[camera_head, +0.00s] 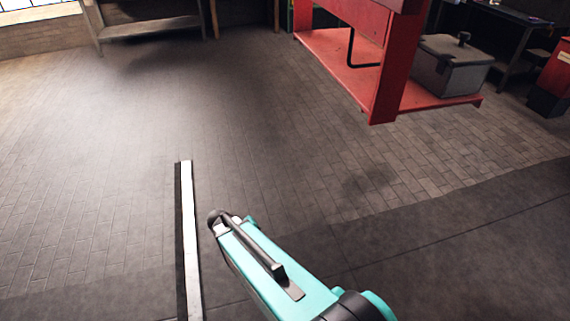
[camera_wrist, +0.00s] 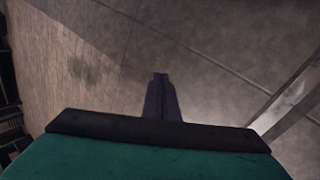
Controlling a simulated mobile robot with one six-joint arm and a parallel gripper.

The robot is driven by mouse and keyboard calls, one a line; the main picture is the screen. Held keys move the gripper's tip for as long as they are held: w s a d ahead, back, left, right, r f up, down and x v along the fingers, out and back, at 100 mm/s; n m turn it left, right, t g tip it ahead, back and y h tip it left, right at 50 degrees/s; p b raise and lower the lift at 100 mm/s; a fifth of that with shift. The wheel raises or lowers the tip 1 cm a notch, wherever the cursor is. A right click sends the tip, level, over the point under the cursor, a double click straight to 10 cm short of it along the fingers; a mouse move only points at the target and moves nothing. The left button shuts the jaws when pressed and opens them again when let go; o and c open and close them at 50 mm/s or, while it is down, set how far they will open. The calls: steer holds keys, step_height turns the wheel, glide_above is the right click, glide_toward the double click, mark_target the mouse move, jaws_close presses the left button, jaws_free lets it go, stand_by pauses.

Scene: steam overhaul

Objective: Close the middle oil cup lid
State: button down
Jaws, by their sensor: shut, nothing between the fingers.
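No oil cup and no lid shows in either view. My gripper (camera_wrist: 160,80) points out over bare floor in the wrist view. Its two dark fingers are together, with nothing between them. In the head view my teal arm reaches up from the bottom edge, and I cannot make out the fingers there.
A pale straight rail (camera_head: 189,240) runs along the floor left of my arm; a pale bar (camera_wrist: 290,105) also shows in the wrist view. A red stand (camera_head: 400,60) carries a grey metal box (camera_head: 450,70) at upper right. A bench (camera_head: 150,27) stands far back. The brick floor (camera_head: 110,150) is open.

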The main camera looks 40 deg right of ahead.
steer(key=s+a+f+g+y, duration=0.1)
steer(key=s+a+f+y, duration=0.1)
steer(key=s+a+f, duration=0.2)
steer(key=s+a+f+n+g+y, duration=0.1)
steer(key=s+a+f, duration=0.3)
steer(key=s, duration=0.6)
steer(key=s+a+f+g+y, duration=0.1)
steer(key=s+a+f+y, duration=0.1)
steer(key=s+a+f, duration=0.2)
steer(key=s+a, duration=0.2)
steer(key=shift+s+a+g+y, duration=0.3)
steer(key=shift+s+a, duration=0.1)
